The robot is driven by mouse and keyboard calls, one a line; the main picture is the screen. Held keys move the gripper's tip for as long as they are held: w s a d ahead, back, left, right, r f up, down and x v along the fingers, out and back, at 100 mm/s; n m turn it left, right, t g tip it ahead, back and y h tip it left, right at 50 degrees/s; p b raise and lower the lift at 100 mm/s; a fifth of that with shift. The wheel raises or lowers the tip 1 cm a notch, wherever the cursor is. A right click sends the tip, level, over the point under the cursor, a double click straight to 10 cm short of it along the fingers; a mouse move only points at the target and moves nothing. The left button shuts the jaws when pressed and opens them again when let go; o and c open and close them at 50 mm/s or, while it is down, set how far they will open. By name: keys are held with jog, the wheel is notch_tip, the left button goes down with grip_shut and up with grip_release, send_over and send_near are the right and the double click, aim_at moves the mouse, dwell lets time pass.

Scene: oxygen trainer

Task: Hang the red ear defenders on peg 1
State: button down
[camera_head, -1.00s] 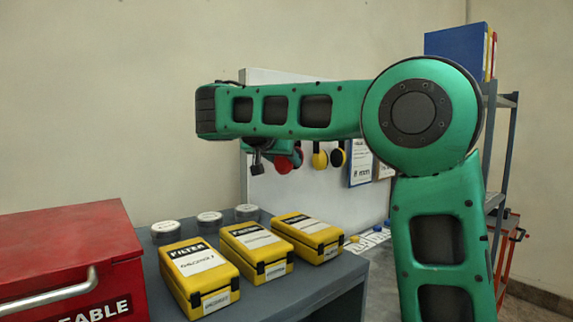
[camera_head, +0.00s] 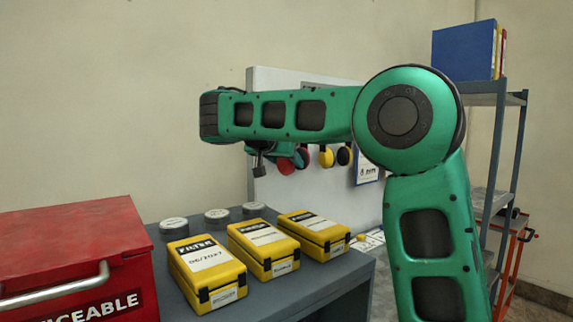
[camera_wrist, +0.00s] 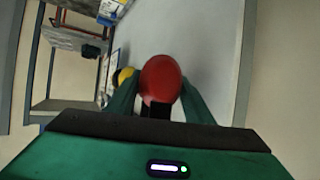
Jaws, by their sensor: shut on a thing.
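The red ear defenders show as a rounded red cup in the wrist view (camera_wrist: 160,80), and partly in the head view (camera_head: 286,166) below my forearm. My gripper (camera_wrist: 154,104) is shut on them; its green fingers lie either side of the dark part below the cup. In the head view my arm mostly hides the gripper. The white board (camera_head: 300,205) stands behind, with yellow (camera_head: 326,157) and black (camera_head: 344,156) ear defenders hanging on it, to the right of the red ones. I cannot make out peg 1 or any peg numbers.
Yellow filter cases (camera_head: 207,273) and several round tins (camera_head: 174,225) stand on the grey bench (camera_head: 300,280) below my arm. A red toolbox (camera_head: 75,260) is at the left. A shelf rack (camera_head: 505,150) with blue binders (camera_head: 465,50) stands at the right.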

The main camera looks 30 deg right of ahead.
jog(key=shift+w+a+f, duration=0.25)
jog(key=shift+f, duration=0.1)
jog(key=c, duration=0.8)
grip_release()
jog(key=shift+w, duration=0.1)
jog(key=shift+r, duration=0.1)
jog(key=shift+d+r, duration=0.1)
jog(key=shift+r, duration=0.1)
